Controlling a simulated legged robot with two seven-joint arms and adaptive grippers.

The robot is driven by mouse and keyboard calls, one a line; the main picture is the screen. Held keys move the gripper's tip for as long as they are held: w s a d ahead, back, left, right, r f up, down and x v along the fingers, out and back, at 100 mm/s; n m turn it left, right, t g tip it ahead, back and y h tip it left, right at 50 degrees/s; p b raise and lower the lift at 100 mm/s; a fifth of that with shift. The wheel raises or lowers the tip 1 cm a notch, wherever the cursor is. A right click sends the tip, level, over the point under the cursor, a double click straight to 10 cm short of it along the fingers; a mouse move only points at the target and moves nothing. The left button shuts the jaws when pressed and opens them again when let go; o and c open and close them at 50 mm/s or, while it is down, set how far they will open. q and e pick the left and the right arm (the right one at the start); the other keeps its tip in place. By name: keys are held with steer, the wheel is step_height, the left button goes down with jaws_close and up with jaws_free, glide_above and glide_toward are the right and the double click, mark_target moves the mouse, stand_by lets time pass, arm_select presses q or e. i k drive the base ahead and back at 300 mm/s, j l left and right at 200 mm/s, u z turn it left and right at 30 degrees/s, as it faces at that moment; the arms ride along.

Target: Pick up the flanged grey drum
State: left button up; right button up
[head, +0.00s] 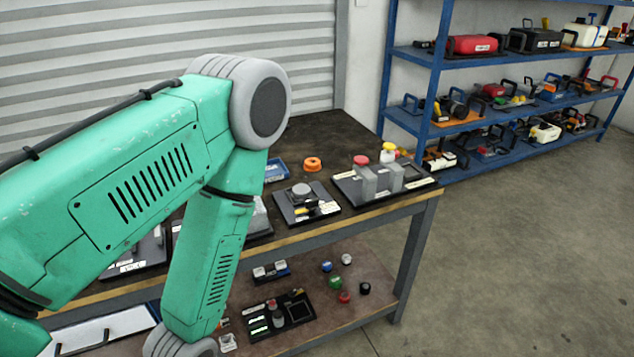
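A squat grey round piece with a wider rim (301,190) sits on a small black tray (322,209) on the workbench top; it may be the flanged grey drum, but it is too small to tell. A smaller grey cylinder (278,319) stands in a black tray on the lower shelf. My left arm comes in from the left as large green links, bends at a grey joint and runs down past the bench front. Its gripper is below the picture. My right gripper is not in view. My arm hides much of the bench's left part.
The workbench top (318,135) also holds an orange ring (312,164), a blue tray (276,170) and a larger tray with grey blocks (345,186). Small caps lie on the lower shelf (370,270). A blue rack (430,100) stands behind. The right floor (530,250) is clear.

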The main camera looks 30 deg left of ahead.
mark_target(301, 192)
steer(key=i+l+u, duration=0.1)
steer(key=u, duration=0.3)
steer(key=i+l+u, duration=0.1)
steer(key=u, duration=0.35)
steer(key=i+l+u, duration=0.15)
steer(key=u, duration=0.25)
steer(key=l+u, duration=0.2)
steer(key=u, duration=0.2)
